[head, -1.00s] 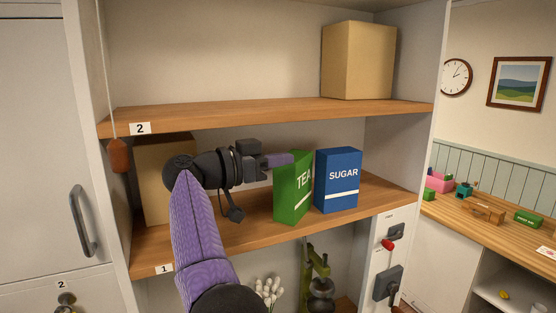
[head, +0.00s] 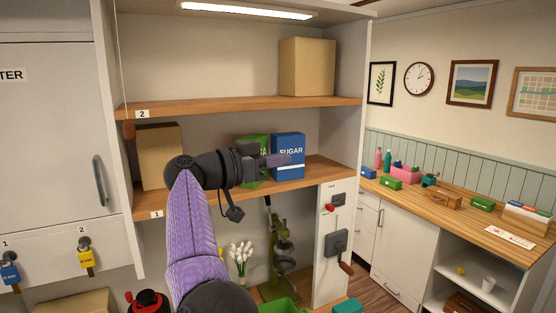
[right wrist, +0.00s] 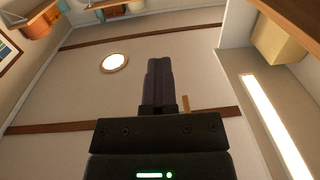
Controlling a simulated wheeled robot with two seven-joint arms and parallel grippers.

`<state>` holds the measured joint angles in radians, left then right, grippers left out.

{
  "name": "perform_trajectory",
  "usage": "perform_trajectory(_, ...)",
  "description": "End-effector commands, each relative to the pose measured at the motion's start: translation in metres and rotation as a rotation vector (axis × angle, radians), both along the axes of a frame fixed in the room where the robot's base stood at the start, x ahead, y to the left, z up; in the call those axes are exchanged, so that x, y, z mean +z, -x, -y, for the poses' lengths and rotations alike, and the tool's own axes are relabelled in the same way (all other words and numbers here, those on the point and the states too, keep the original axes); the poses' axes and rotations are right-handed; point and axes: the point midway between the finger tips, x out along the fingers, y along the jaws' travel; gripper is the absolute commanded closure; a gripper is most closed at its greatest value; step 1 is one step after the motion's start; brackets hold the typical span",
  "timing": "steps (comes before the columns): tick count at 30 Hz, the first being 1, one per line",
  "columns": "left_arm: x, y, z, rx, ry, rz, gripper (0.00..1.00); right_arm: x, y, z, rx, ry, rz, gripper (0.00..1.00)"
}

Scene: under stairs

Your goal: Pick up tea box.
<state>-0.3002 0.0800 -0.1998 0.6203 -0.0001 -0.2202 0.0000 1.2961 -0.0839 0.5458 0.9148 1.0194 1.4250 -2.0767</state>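The green tea box (head: 249,182) stands on the lower shelf, left of the blue sugar box (head: 289,167). My right gripper (head: 281,159) crosses in front of the tea box in the head view and hides its middle and most of its label. Its fingertips overlap the sugar box in the picture. I cannot tell how far in front of the boxes it is. In the right wrist view its fingers (right wrist: 160,78) lie together with nothing between them, and neither box shows there. My left gripper is not in view.
A cardboard box (head: 158,158) stands at the lower shelf's left end, another (head: 308,67) on the upper shelf (head: 240,105). A green press (head: 281,235) and white flowers (head: 240,255) are below. A counter (head: 425,205) with small items runs along the right.

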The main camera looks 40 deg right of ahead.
Motion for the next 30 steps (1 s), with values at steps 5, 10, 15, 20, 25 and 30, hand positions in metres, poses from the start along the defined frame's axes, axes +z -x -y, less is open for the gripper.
perform_trajectory(5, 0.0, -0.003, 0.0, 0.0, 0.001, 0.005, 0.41, 0.0, 0.0, 0.0, 0.0, 0.0, 0.001, 0.93)
perform_trajectory(10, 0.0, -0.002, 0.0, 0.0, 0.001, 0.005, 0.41, 0.0, 0.0, 0.0, 0.0, 0.001, 0.001, 0.57)
perform_trajectory(15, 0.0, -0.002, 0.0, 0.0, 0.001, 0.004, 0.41, 0.0, 0.0, 0.0, 0.0, 0.001, 0.001, 0.21)
perform_trajectory(20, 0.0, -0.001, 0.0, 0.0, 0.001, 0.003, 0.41, 0.0, 0.0, 0.0, 0.0, 0.001, 0.001, 0.2)
perform_trajectory(25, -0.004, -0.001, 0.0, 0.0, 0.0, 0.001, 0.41, -0.001, -0.002, -0.006, 0.002, 0.001, 0.001, 0.2)
perform_trajectory(30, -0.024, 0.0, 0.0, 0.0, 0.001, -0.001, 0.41, -0.004, -0.013, -0.046, 0.007, 0.0, 0.0, 0.2)
